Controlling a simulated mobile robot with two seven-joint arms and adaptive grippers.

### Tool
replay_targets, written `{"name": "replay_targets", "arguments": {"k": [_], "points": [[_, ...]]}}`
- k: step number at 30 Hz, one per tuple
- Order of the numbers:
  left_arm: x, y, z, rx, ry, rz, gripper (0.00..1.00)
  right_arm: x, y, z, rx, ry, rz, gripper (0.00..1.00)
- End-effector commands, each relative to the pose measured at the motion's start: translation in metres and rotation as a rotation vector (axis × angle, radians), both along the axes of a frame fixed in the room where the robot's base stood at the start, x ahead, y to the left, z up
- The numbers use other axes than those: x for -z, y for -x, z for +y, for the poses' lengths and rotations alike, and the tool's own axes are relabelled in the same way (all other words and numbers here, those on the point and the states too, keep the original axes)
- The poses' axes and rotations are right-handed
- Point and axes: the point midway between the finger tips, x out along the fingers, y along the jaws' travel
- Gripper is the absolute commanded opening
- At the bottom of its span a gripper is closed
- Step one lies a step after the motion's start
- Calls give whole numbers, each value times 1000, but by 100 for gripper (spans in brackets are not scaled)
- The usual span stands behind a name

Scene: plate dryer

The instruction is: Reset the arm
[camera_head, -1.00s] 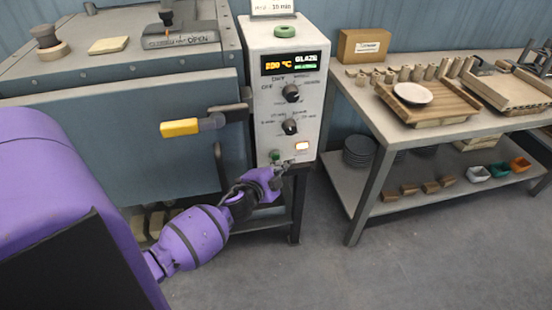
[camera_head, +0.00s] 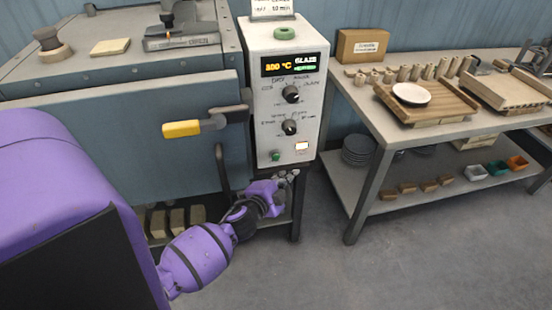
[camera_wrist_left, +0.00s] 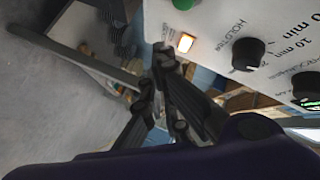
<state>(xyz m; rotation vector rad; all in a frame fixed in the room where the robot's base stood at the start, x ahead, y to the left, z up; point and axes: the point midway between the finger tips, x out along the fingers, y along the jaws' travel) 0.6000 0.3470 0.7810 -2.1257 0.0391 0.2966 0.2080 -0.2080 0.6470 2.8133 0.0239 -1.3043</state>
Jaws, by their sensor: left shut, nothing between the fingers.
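My left arm, purple with black bands, reaches in from the left in the head view. Its gripper (camera_head: 287,178) is at the lower edge of the white control box (camera_head: 265,105), just below the lit button (camera_head: 302,146). In the left wrist view the gripper (camera_wrist_left: 168,60) has its black fingers together with nothing between them. The lit button also shows in the wrist view (camera_wrist_left: 185,43), apart from the fingertips. My right gripper is not in view.
The kiln (camera_head: 110,130) with its yellow handle (camera_head: 181,129) stands left of the box. A workbench (camera_head: 375,110) at the right holds a white plate (camera_head: 411,93) on a wooden rack (camera_head: 440,108). Its lower shelf holds dark plates (camera_head: 357,150) and small bins. The floor in front is clear.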

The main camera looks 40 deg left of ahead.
Motion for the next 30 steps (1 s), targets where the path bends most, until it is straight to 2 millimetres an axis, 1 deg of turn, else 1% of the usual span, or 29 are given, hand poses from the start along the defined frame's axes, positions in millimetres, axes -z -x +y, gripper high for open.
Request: {"name": "replay_targets", "arguments": {"k": [20,21,22,23,24,26,29,30], "points": [[0,0,0,0,0,0,0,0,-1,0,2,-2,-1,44],[1,0,2,-11,9,7,0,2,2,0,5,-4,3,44],[-1,0,1,-19,35,6,0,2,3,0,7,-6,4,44],[-4,-1,-5,-21,68,4,0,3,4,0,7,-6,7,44],[-1,6,-16,-30,126,18,0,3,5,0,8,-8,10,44],[9,29,-30,-49,218,58,0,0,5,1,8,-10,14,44],[28,75,-52,-85,356,134,0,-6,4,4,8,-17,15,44],[35,95,-62,-100,411,166,0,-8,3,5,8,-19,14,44]]}}
